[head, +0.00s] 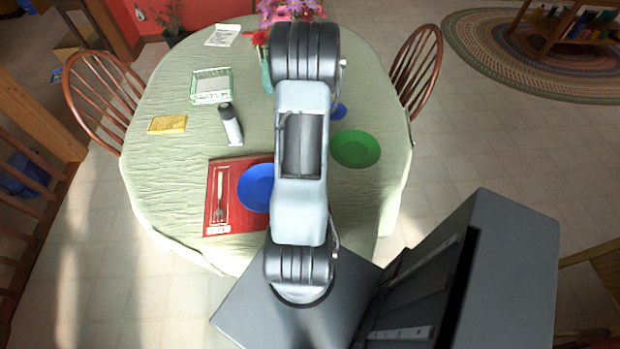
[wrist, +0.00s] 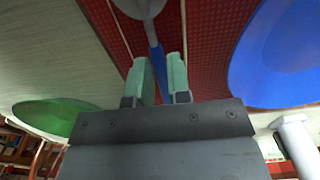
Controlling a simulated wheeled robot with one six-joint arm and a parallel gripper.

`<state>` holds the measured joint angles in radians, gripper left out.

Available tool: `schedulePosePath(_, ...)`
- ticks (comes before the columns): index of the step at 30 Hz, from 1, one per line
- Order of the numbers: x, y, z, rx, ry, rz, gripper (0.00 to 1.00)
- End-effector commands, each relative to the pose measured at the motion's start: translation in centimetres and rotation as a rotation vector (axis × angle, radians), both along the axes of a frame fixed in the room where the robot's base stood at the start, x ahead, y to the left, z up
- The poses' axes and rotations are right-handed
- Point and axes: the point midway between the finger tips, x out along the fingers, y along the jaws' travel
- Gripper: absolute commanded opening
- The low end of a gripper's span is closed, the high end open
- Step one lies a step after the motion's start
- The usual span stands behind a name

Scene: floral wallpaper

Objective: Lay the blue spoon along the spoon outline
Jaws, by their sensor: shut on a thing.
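The blue spoon (wrist: 157,60) has a blue handle and a grey bowl, and its handle is between the fingers of my gripper (wrist: 160,76) in the wrist view. My gripper is shut on it, with the bowl pointing away at the top edge. The red placemat (wrist: 210,30) lies beneath; I cannot tell the height of the spoon above it. Pale lines run on the mat either side of the spoon; the full spoon outline is not visible. In the head view my arm hides the gripper, the spoon and the right part of the placemat (head: 222,165).
The blue plate (head: 255,188) sits on the mat, with a fork (head: 219,195) at its left. A green plate (head: 355,149) is to the right. A grey-white bottle (head: 231,125), yellow packet (head: 167,125) and green-edged tray (head: 211,87) stand farther back. Chairs flank the table.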

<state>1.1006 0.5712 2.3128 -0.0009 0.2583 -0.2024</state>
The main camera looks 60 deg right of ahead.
Motion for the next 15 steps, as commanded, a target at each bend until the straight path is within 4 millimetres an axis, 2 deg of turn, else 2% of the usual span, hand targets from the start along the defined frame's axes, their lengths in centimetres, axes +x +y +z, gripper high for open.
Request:
schedulePosePath(8,-0.06,-0.07,-0.30,-0.001,-0.001,-0.003,0.00)
schedulePosePath(9,-0.07,-0.08,-0.23,-0.001,-0.001,-0.003,0.20)
schedulePosePath(15,-0.06,-0.07,-0.16,-0.001,-0.001,-0.002,0.39)
